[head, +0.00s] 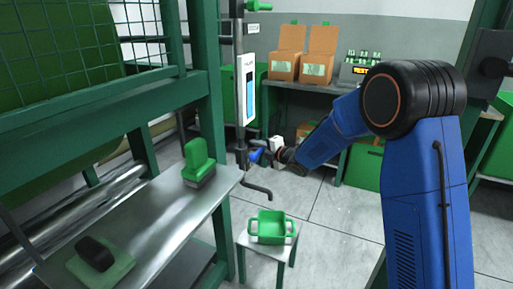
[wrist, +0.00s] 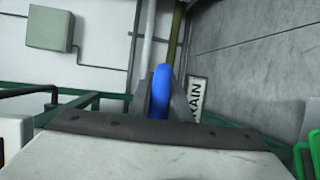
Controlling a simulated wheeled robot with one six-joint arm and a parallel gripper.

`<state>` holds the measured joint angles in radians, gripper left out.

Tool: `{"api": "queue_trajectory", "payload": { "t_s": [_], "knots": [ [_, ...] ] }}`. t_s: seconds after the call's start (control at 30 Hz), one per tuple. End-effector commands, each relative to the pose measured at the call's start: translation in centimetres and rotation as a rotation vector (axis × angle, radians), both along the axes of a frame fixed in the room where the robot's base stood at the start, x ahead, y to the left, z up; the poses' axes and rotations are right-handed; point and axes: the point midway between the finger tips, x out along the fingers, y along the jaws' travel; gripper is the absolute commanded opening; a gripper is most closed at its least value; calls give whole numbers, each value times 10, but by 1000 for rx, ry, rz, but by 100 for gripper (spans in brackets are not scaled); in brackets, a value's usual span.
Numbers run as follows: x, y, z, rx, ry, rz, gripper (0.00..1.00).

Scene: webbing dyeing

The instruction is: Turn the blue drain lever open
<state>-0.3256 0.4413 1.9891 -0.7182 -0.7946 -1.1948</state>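The blue drain lever (head: 257,155) sits low on the grey vertical pipe in the head view, above a bent spout (head: 258,188). In the wrist view the lever (wrist: 160,90) stands upright in the picture, between the two dark fingers of my gripper (wrist: 162,103). The fingers lie close against both its sides, with no clear gap. In the head view my gripper (head: 272,152) reaches the lever from the right. A white label ending in "RAIN" (wrist: 196,97) is beside the right finger. The lever's joint with the pipe is hidden.
A green tray (head: 271,227) stands on a small stool below the spout. A metal bench (head: 150,225) with a green-handled brush (head: 198,163) is at the left. Cardboard boxes (head: 285,66) stand on a shelf behind. Floor shows around the stool.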

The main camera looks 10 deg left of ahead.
Motion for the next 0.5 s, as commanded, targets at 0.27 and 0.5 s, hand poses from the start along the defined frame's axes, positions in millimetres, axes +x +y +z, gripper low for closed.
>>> {"api": "queue_trajectory", "payload": {
  "t_s": [0.27,0.5],
  "knots": [
    [0,0,0,-1,-2,-1,0],
    [0,-1,5,-21,-54,-1,0]
  ]
}}
